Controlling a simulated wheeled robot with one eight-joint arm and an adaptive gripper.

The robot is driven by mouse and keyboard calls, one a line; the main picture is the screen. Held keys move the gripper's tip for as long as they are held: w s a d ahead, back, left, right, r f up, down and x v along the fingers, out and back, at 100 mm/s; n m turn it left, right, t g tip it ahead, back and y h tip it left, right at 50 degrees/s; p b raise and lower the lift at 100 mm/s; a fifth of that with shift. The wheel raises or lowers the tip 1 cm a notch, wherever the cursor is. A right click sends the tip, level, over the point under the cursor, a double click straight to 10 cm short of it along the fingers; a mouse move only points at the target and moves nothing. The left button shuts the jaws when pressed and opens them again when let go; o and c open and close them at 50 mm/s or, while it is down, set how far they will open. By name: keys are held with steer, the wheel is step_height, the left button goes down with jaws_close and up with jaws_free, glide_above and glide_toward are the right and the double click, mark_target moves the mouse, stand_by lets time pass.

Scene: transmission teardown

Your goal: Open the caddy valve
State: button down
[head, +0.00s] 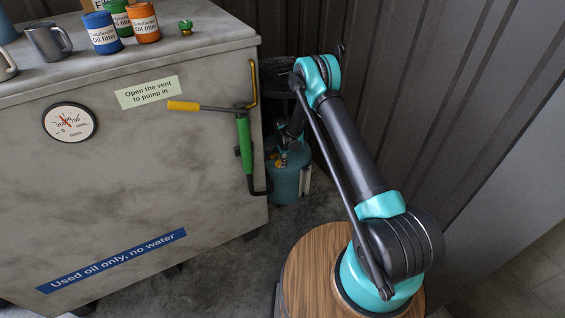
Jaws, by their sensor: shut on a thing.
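The caddy shows as a teal tank (287,186) on the floor, between the grey cabinet and the wall. A black bowl (273,73) stands above it, partly behind my arm. A small brass-coloured part at the tank's top looks like the caddy valve (281,160). My arm reaches over and down behind the cabinet's right edge. My gripper (284,149) is small and dark at the tank's top, shut on what looks like the valve. The exact finger contact and the valve's position are too small to tell.
The grey used-oil cabinet (150,190) fills the left, with a gauge (69,122), a green pump (243,148) with a yellow-ended lever (190,106), and a yellow pipe (253,82). Oil filters (103,34) and a metal mug (48,42) stand on top. The corrugated wall (440,100) bounds the right.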

steer(key=shift+r+t+h, duration=0.1)
steer(key=shift+t+h, duration=0.3)
steer(key=shift+h, duration=0.1)
steer(key=c, duration=1.5)
jaws_free()
step_height(320, 180, up, 10)
steer(key=shift+o, duration=0.2)
